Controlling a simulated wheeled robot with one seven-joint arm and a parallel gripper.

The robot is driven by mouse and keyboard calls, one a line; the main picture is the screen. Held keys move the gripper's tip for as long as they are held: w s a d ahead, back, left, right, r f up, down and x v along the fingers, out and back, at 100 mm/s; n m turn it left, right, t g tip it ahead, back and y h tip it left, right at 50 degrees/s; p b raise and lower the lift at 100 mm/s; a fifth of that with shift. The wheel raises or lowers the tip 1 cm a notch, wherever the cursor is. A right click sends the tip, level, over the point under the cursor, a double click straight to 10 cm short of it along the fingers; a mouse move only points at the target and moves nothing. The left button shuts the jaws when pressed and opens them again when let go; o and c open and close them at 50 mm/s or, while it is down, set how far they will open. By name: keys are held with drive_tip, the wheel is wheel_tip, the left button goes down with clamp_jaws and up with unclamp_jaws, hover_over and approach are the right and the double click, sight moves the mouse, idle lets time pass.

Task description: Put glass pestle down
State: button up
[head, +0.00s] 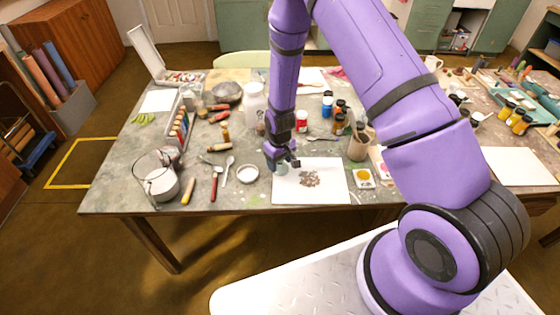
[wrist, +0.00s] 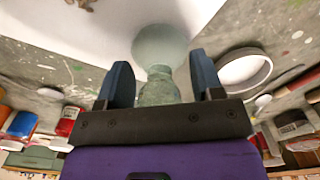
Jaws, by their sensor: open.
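The glass pestle (wrist: 160,46) is pale green, with a wide round base and a narrower knob. In the wrist view its base is at the edge of the white sheet (wrist: 70,25), and its knob lies between the two blue fingers of my gripper (wrist: 161,74). The fingers are apart, with gaps on both sides of the knob. In the head view my gripper (head: 281,160) is low over the left edge of the white sheet (head: 325,191). The pestle (head: 283,168) is small there and partly hidden by the gripper.
A white-rimmed round dish (head: 247,174) stands just left of the gripper. Brown fragments (head: 309,179) lie on the sheet. A brown pot (head: 359,145) and paint jars stand to the right on the cluttered table (head: 120,190).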

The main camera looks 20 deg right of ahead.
wheel_tip(320, 180, up, 13)
drive_tip(key=shift+f, duration=0.15)
drive_tip(key=s+d+r+m+t, duration=0.15)
drive_tip(key=s+r, duration=0.35)
drive_tip(key=r, duration=0.8)
drive_tip(key=s+d+r+t, duration=0.1)
drive_tip(key=s+d+r, duration=0.25)
drive_tip(key=r, duration=0.95)
drive_tip(key=s+d+r+m+t, duration=0.1)
drive_tip(key=s+r, duration=0.4)
drive_tip(key=s, duration=0.5)
drive_tip(key=s+d+r+m+t, duration=0.1)
drive_tip(key=s+r, duration=0.5)
drive_tip(key=s, duration=0.5)
drive_tip(key=shift+r+t, duration=0.3)
drive_tip(key=shift+t, duration=0.05)
drive_tip(key=shift+o, duration=0.4)
drive_tip(key=shift+w, duration=0.1)
